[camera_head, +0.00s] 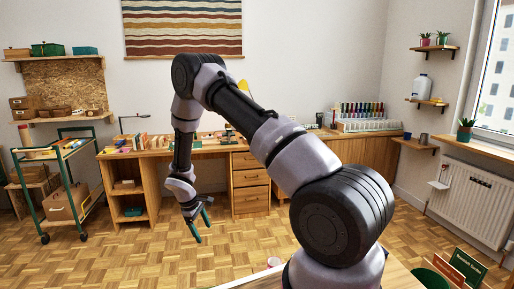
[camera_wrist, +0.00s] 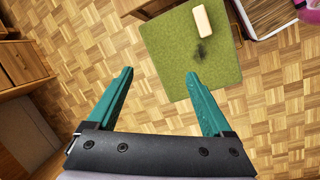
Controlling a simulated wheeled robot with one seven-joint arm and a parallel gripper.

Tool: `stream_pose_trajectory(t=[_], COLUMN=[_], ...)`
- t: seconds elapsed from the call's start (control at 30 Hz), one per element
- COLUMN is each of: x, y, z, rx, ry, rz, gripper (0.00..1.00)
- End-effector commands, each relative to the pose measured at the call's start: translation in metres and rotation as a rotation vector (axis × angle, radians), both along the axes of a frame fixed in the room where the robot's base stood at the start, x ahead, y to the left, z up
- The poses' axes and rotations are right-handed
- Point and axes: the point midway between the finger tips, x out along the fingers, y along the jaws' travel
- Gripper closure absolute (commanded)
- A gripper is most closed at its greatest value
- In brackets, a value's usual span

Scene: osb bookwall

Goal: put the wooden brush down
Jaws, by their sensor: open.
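My gripper (camera_head: 203,227) hangs at the end of my arm in front of the desk, its teal fingers pointing down. In the wrist view my gripper (camera_wrist: 160,75) has its fingers wide apart with nothing between them. A pale, block-shaped thing (camera_wrist: 202,21), which may be the wooden brush, lies on a green square surface (camera_wrist: 165,55) ahead of the fingertips. It is apart from both fingers. A dark fuzzy patch lies just below it; I cannot tell whether it is bristles, dirt or shadow. I cannot make out the brush in the head view.
A wooden desk (camera_head: 245,160) with drawers runs along the back wall. A green trolley (camera_head: 62,190) stands at the left. A radiator (camera_head: 468,200) is under the window at the right. Parquet floor (camera_head: 140,250) is open around my gripper.

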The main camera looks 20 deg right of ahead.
Motion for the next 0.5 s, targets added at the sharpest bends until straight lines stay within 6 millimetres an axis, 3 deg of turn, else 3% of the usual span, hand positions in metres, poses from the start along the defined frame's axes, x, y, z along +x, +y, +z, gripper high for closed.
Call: stream_pose_trajectory(t=[0.03,0.27,0.5], x=[0.006,0.009,-0.014], y=[-0.004,-0.025,-0.051], z=[0.031,0.148,0.257], rx=[0.017,0.091,0.183], ry=[-0.029,-0.129,-0.225], rz=[-0.045,-0.242,-0.435], gripper=[0.15,0.15,0.15])
